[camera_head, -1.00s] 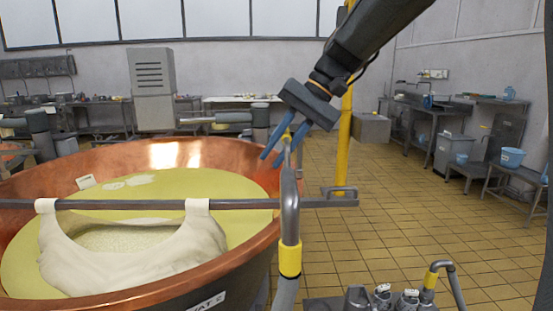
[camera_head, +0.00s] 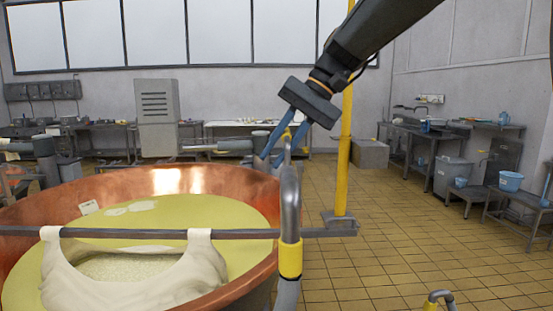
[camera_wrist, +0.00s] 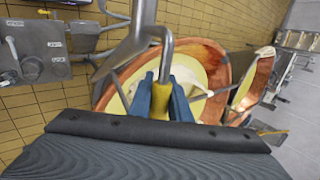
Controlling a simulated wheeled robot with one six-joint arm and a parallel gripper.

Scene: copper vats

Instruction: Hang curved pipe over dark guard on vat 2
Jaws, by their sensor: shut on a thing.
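My gripper (camera_head: 276,150) is above the near right side of a copper vat (camera_head: 240,284). In the wrist view its blue fingers (camera_wrist: 168,98) are shut on the yellow band (camera_wrist: 167,108) of the grey curved pipe (camera_wrist: 166,62), which bends beyond them. In the head view a grey curved pipe (camera_head: 290,205) with a yellow collar (camera_head: 290,258) stands upright below the fingers, in front of the vat's right rim. I cannot make out how its upper end joins the gripped part. I cannot pick out the dark guard; the pipe may hide it.
A yellow post (camera_head: 345,150) stands behind. A second vat (camera_wrist: 250,90) shows in the wrist view.

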